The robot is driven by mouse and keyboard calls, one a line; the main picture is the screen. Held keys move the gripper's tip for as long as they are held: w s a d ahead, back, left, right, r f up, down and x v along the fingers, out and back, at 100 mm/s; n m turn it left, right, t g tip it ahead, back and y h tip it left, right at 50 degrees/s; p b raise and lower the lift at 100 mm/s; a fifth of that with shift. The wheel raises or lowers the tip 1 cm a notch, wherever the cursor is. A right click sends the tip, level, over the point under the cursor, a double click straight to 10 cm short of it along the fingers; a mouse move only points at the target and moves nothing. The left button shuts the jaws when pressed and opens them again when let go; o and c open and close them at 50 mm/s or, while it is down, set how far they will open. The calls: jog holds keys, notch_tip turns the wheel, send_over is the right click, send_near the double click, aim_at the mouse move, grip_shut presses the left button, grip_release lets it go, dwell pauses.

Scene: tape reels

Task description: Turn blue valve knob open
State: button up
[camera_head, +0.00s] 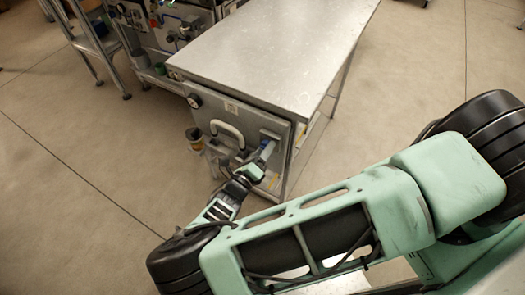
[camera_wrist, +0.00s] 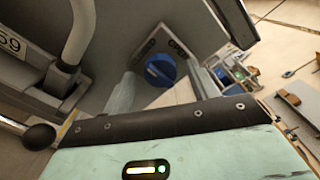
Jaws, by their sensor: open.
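The blue valve knob (camera_wrist: 162,68) is round and sits on a grey plate (camera_wrist: 176,44) with dark lettering, partly readable as "OPEN" on the right. A pale mark shows on the knob's face. My gripper (camera_wrist: 163,88) is open, with one finger to the left and one to the right of the knob in the wrist view. I cannot tell whether either finger touches it. In the head view my gripper (camera_head: 266,150) is at the right part of the metal cabinet's front (camera_head: 232,118), and a small blue patch shows beside the fingers.
A curved pale handle (camera_head: 228,131) is on the cabinet front, left of my gripper; it also shows close by in the wrist view (camera_wrist: 80,30). A round gauge (camera_head: 194,101) is at the cabinet's upper left. The tabletop (camera_head: 280,50) is bare. Floor lies open on the left.

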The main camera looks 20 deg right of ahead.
jog(key=c, duration=1)
jog(key=shift+m, duration=0.4)
jog(key=m+b, duration=0.5)
jog(key=m, duration=1.1)
jog(key=shift+m, duration=0.4)
jog(key=shift+m+b, duration=0.3)
jog(key=o, duration=1)
